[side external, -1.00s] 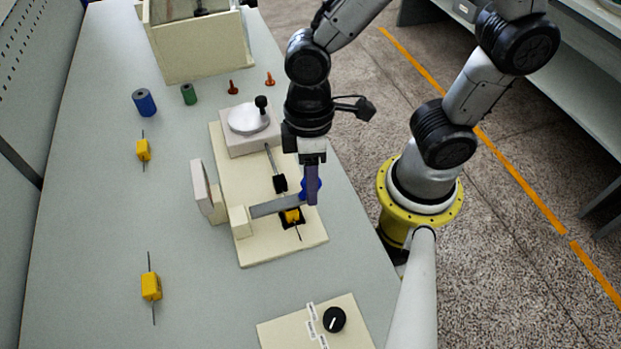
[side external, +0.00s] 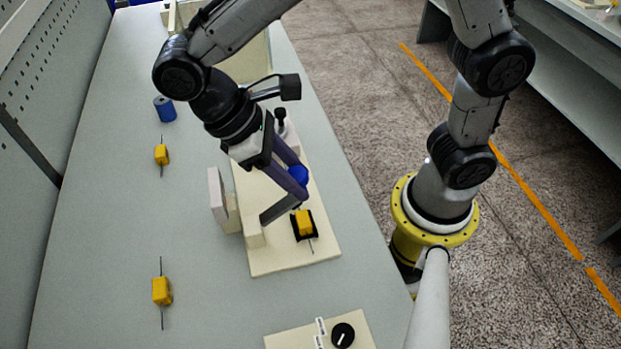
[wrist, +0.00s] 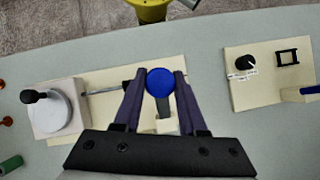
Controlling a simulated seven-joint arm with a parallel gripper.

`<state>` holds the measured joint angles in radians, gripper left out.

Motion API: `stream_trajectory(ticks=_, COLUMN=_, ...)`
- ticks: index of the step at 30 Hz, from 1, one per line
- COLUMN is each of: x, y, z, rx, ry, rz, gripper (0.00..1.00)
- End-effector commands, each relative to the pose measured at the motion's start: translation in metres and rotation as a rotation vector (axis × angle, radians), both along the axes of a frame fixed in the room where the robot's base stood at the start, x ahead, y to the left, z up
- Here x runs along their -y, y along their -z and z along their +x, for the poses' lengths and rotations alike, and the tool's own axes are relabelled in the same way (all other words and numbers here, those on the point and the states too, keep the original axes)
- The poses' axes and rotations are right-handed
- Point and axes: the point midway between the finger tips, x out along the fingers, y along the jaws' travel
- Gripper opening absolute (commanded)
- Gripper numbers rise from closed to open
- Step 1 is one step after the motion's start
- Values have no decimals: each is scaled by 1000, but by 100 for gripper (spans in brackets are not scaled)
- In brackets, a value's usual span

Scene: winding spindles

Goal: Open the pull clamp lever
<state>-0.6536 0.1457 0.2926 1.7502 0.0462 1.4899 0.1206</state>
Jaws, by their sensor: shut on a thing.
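The pull clamp lever is a grey bar (side external: 280,207) with a blue ball knob (side external: 299,174), mounted on a cream base plate (side external: 285,262). My gripper (side external: 302,178) is shut on the blue knob, which sits between its two purple fingers in the wrist view (wrist: 160,82). The lever slants from its cream pivot block (side external: 254,235) toward the knob. A yellow spindle block (side external: 304,222) with a thin shaft sits in a black holder on the plate, largely clear of the bar. My fingers hide part of the lever and plate.
Two loose yellow blocks with shafts (side external: 162,154) (side external: 162,291) and a blue cylinder (side external: 164,109) stand on the left of the table. A panel with a black dial (side external: 342,335) lies at the front. A round white disc with a black handle (wrist: 57,110) is on the plate.

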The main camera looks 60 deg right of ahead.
Motion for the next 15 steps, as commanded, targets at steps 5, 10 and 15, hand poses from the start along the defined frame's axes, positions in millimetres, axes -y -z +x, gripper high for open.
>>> stream_trajectory(ticks=5, x=-17, y=-12, z=17, rx=13, ry=-1, rz=13, gripper=0)
stream_trajectory(ticks=10, x=-32, y=-19, z=31, rx=14, ry=-1, rz=15, gripper=0)
stream_trajectory(ticks=15, x=-46, y=-22, z=45, rx=14, ry=-2, rz=18, gripper=0)
